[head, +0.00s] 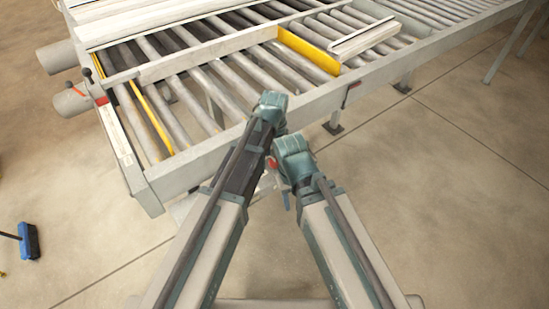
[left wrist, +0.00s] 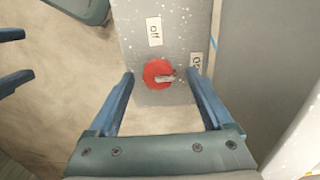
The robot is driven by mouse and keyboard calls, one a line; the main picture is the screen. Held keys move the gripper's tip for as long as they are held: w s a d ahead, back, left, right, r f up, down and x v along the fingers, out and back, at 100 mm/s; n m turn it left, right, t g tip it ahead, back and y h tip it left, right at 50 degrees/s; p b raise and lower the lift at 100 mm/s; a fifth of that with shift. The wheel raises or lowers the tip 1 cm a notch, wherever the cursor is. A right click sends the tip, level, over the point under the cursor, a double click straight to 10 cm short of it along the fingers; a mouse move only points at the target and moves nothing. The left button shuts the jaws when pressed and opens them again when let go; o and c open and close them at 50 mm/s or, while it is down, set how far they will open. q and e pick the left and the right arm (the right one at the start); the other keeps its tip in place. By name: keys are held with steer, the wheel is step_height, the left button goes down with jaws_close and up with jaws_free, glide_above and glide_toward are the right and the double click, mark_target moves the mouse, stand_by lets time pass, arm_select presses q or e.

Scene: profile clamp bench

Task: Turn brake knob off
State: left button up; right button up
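The brake knob (left wrist: 158,74) is a red disc with a pale pointer bar on a speckled grey plate (left wrist: 185,20) in the left wrist view. Its bar points right, toward a label (left wrist: 196,63) half hidden by my finger. The "Off" label (left wrist: 154,31) is above the knob. My left gripper (left wrist: 160,75) is open, one finger on each side of the knob, with gaps showing. In the head view a small red spot (head: 271,162) beside my arms appears to be the knob. My right gripper's two fingers (left wrist: 25,57) are spread at the left edge of the wrist view.
A roller conveyor (head: 215,90) with yellow stops (head: 308,52) and a metal profile (head: 363,38) fills the back. Its grey frame runs close beyond my arms. A blue brush (head: 29,241) is at the lower left. The concrete floor at right is clear.

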arm_select(q)
jaws_close()
steer(key=shift+n, duration=0.3)
steer(key=n, duration=0.3)
steer(key=shift+n, duration=0.3)
steer(key=n, duration=0.4)
steer(key=shift+s+n, duration=0.1)
steer(key=shift+n, duration=0.2)
steer(key=n, duration=0.4)
steer(key=shift+s+n, duration=0.1)
steer(key=shift+n, duration=2.4)
